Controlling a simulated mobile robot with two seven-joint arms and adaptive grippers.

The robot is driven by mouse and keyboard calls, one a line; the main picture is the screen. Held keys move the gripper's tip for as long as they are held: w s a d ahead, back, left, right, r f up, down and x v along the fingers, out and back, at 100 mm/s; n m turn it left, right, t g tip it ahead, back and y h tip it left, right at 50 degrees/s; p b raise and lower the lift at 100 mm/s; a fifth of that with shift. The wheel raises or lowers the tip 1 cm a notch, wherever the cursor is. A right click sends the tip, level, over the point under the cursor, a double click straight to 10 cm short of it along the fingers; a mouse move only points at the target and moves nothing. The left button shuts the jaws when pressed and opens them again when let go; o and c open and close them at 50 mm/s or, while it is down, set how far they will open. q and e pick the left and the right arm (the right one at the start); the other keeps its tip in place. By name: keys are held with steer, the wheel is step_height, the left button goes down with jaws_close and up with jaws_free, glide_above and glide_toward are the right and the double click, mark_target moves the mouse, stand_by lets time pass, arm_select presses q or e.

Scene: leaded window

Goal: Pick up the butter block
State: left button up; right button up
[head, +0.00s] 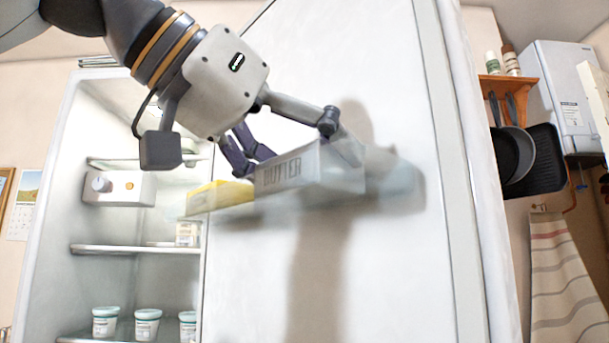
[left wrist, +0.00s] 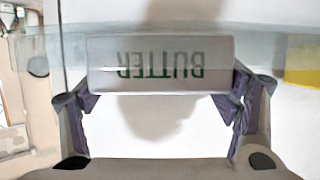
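The butter block (head: 290,170) is a white box with BUTTER on its front, at the glass door shelf. It also shows in the left wrist view (left wrist: 160,64), its lettering upside down. My left gripper (head: 290,150) reaches down to the block with one finger at each end. In the left wrist view both fingertips are at or against the block's ends, and I cannot tell whether they press on it. I cannot tell whether the block rests on the shelf or is slightly clear of it. My right gripper is not in view.
The glass door shelf (head: 395,188) runs along the open fridge door (head: 390,80). A yellow box (head: 220,194) stands left of the butter. Inside the fridge (head: 135,215) are shelves with several tubs (head: 147,322). Pans (head: 518,150) hang at the right.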

arm_select(q)
steer(key=shift+c, duration=0.8)
step_height(320, 180, up, 10)
steer(key=shift+f, duration=0.1)
